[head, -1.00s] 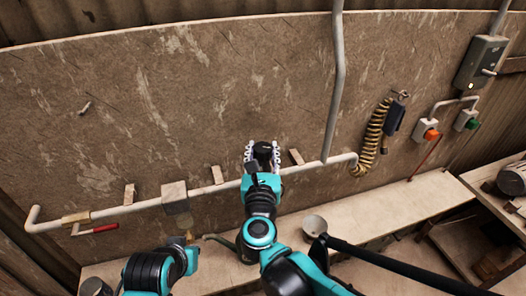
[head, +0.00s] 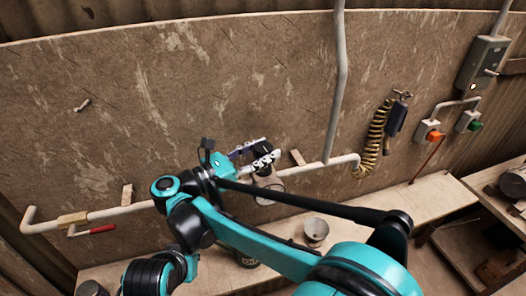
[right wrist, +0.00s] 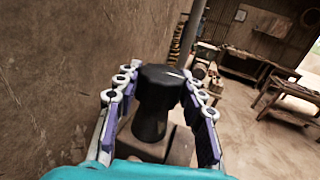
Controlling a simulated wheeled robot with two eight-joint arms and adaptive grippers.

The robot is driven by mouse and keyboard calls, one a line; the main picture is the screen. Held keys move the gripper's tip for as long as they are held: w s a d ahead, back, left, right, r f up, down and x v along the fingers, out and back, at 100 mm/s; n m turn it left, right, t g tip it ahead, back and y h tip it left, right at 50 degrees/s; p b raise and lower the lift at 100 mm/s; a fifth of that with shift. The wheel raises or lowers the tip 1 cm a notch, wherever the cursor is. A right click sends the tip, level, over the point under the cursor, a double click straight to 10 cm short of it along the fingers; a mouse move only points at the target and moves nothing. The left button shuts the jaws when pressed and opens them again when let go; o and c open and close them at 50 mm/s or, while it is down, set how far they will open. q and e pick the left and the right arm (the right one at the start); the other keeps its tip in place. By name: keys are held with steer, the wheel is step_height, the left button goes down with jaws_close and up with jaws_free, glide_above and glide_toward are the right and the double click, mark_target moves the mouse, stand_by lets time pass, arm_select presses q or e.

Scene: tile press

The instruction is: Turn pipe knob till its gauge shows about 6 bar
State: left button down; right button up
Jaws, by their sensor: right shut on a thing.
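The pipe knob (right wrist: 160,88) is black with a pale mark on its top. In the right wrist view it sits between the fingers of my right gripper (right wrist: 160,98), which is shut on it from both sides. In the head view my right gripper (head: 258,154) is at the wall pipe (head: 312,167), above a greyish cylindrical body (head: 268,188) partly covered by my arm. The knob is mostly hidden by the fingers there. I cannot make out the gauge face or its needle in either view. My left gripper is not in view.
A red-handled valve (head: 100,229) is on the pipe at the left. A coiled yellow hose (head: 375,130) hangs right of the gripper. A grey cup (head: 316,232) stands on the bench (head: 425,200) below. A switch box (head: 483,62) is at the far right.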

mark_target(264, 146)
steer(key=shift+m+g+h, duration=0.8)
steer(key=shift+m+g, duration=0.2)
steer(key=shift+g, duration=0.4)
steer(key=shift+r, duration=0.1)
steer(key=o, duration=1.2)
steer(key=shift+w+d, duration=0.1)
step_height(264, 146, up, 10)
steer(key=shift+f, duration=0.1)
